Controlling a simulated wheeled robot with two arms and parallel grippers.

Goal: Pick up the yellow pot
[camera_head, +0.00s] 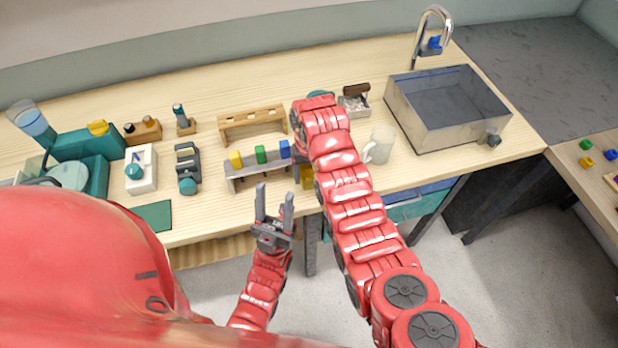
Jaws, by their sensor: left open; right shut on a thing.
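The yellow pot (307,177) shows as a small yellow patch at the front edge of the table, just left of my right arm. My arm hides much of it. My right arm reaches up over the table and bends down at its far end. My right gripper (300,168) is mostly hidden there and is shut on the yellow pot. My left gripper (274,203) is open and empty, with its fingers pointing up in the picture, in front of the table edge and left of the pot.
A grey rack (240,180) with yellow, green and blue pieces stands just left of the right gripper. A wooden rack (250,119) is behind it. A white mug (379,146) and a metal sink (446,110) are to the right. Bare tabletop lies along the back.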

